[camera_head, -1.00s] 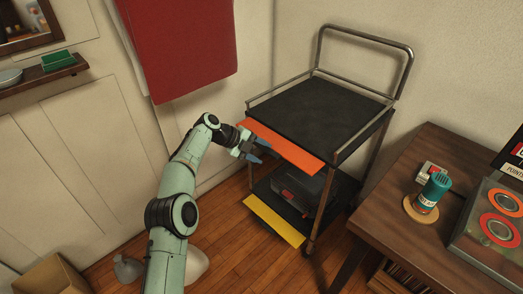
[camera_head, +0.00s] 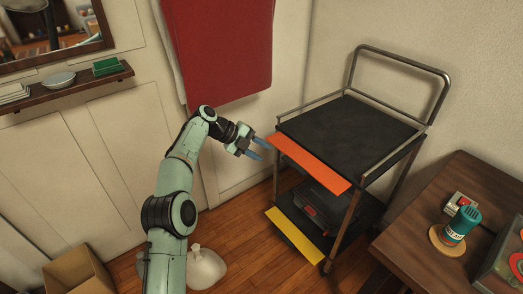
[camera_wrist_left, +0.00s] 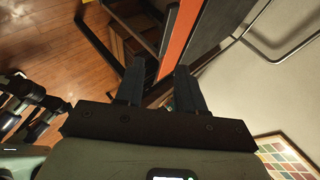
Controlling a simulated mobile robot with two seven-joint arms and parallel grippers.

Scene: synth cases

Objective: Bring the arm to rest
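My left arm, pale green with black joints, reaches up from the bottom of the head view, bent at the elbow. Its left gripper (camera_head: 259,148) is open, with two blue fingers apart and nothing between them. It hangs just left of the cart's orange-edged top shelf (camera_head: 310,163), with a small gap in the picture. In the left wrist view the two dark fingers (camera_wrist_left: 160,82) are also apart and empty, with the orange strip (camera_wrist_left: 178,45) beyond them.
The metal cart (camera_head: 350,125) has a yellow-edged lower shelf (camera_head: 295,237) holding a dark case. A wooden table (camera_head: 415,240) with a teal can (camera_head: 461,225) stands at right. A red cloth (camera_head: 215,50) hangs behind the arm. A cardboard box (camera_head: 75,272) is at lower left.

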